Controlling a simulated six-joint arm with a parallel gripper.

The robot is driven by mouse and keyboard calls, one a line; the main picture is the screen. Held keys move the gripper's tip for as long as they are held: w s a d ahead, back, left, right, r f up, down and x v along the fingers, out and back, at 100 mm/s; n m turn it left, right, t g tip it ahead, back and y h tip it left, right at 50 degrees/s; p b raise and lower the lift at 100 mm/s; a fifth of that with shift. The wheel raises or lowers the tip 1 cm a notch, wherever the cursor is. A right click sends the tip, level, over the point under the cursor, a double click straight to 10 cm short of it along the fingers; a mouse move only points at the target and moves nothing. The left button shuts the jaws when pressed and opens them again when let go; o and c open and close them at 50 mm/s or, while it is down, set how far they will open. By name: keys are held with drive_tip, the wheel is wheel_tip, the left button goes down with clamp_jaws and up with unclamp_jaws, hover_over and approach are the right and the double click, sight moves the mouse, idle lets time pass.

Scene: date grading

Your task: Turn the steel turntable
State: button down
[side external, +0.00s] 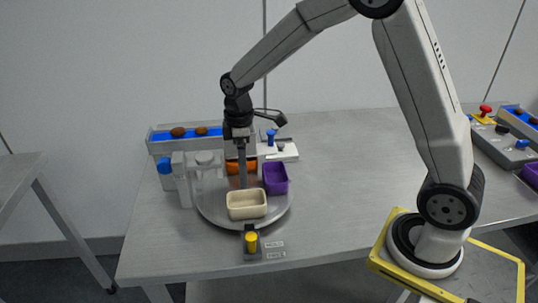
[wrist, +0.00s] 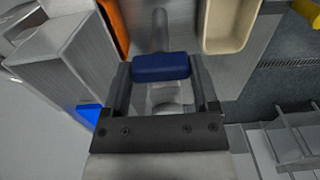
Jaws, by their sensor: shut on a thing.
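The round steel turntable (side external: 211,205) lies on the table at the left in the side view. It carries a beige tray (side external: 247,205) at its front, a purple tray (side external: 275,179) at its right and an orange tray (side external: 233,167) behind. My gripper (side external: 242,181) points down over the turntable among these trays. In the wrist view my gripper (wrist: 160,82) is shut on a blue grip (wrist: 160,67), which sits across between both fingers. A grey rod (wrist: 160,30) runs on beyond the grip. In the side view the blue grip is hidden.
A channel with a blue bed (side external: 215,131) and brown dates stands behind the turntable. Grey blocks (side external: 183,180) stand close at its left. A yellow knob (side external: 251,242) is in front. A white device with a blue knob (side external: 271,137) is behind right. The table's middle is clear.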

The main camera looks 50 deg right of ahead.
drive_tip(key=shift+n, duration=9)
unclamp_jaws()
drive_tip(key=shift+r, duration=0.15)
